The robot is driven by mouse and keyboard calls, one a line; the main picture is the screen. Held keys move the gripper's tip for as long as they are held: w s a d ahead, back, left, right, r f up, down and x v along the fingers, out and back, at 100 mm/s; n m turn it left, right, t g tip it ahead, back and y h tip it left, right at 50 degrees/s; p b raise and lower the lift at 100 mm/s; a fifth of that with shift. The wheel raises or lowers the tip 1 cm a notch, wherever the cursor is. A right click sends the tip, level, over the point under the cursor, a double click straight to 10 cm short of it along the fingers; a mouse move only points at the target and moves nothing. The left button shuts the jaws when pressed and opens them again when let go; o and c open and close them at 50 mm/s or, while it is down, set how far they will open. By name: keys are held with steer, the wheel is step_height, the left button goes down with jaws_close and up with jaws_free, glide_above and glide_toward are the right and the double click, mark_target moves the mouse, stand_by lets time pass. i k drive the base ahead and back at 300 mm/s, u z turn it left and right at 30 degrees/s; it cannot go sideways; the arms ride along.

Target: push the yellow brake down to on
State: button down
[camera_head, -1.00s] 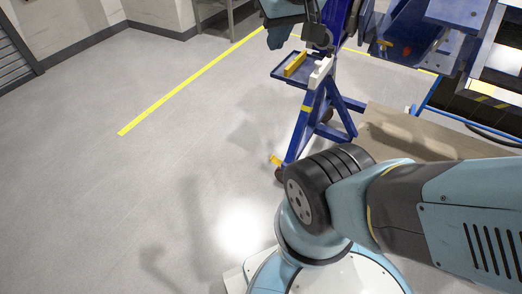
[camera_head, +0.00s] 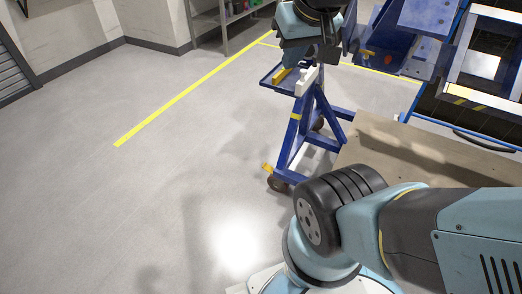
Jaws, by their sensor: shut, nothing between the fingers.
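A small yellow brake pedal (camera_head: 267,168) sticks out beside the front castor (camera_head: 277,184) of the blue wheeled stand (camera_head: 297,140). It is too small to tell exactly how far it is tilted. The outer part of my arm (camera_head: 291,22) hangs in at the top, over the stand's tray. My gripper (camera_head: 327,48) shows dark against the stand's upper part, shut and empty. Its fingertips are hard to make out. It is well above and to the right of the pedal, apart from it.
A blue tray (camera_head: 268,81) on the stand carries a yellow bar (camera_head: 281,75). A brown board (camera_head: 405,150) lies at right, below a blue frame (camera_head: 425,25). My own large arm link covers the lower right. The floor (camera_head: 150,200) left of the stand is clear.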

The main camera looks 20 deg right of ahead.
mark_target(268, 167)
steer(key=i, duration=0.85)
steer(key=u, duration=0.05)
